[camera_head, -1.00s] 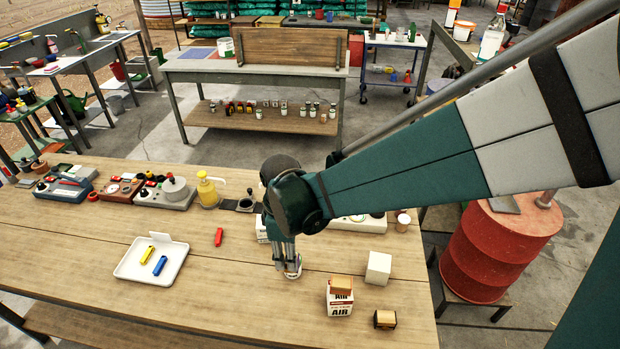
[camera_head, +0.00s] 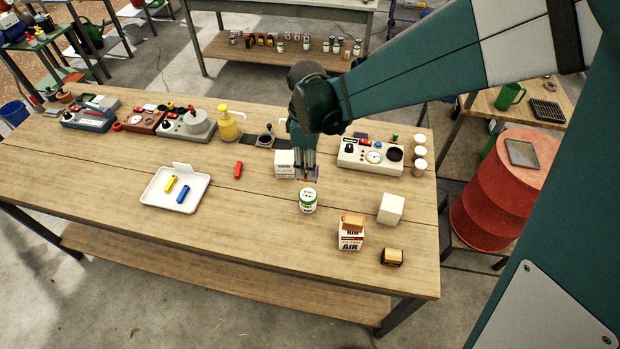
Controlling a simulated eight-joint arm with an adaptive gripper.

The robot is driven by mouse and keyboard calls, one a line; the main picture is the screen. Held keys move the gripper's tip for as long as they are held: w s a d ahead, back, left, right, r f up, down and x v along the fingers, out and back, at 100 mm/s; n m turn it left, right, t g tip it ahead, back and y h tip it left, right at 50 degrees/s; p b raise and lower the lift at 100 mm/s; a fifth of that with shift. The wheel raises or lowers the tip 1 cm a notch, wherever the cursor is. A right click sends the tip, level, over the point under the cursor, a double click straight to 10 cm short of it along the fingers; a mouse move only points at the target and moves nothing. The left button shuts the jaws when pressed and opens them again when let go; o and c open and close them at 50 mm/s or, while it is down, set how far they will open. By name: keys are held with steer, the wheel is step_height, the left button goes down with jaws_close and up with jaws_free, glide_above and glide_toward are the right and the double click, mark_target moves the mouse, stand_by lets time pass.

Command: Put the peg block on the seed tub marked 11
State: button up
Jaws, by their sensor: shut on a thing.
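My gripper (camera_head: 307,176) points down over the middle of the workbench, just right of a small white box (camera_head: 285,164). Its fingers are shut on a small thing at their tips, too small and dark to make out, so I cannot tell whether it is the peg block. A white tub with green markings (camera_head: 308,202) stands upright in front of the gripper, apart from it; its number is not readable.
A carton marked AIR (camera_head: 351,239) bears a wooden-topped block (camera_head: 353,221). A white cube (camera_head: 391,209) and a black block with a wooden top (camera_head: 392,257) stand nearby. A white tray (camera_head: 160,199) lies left; a control box (camera_head: 370,157) stands behind right. The bench's front middle is clear.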

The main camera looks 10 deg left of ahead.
steer(key=shift+f, duration=2.3)
steer(key=shift+f, duration=2.1)
steer(key=shift+f, duration=0.15)
steer(key=o, duration=0.9)
steer(key=shift+r, duration=0.2)
steer(key=shift+r, duration=6)
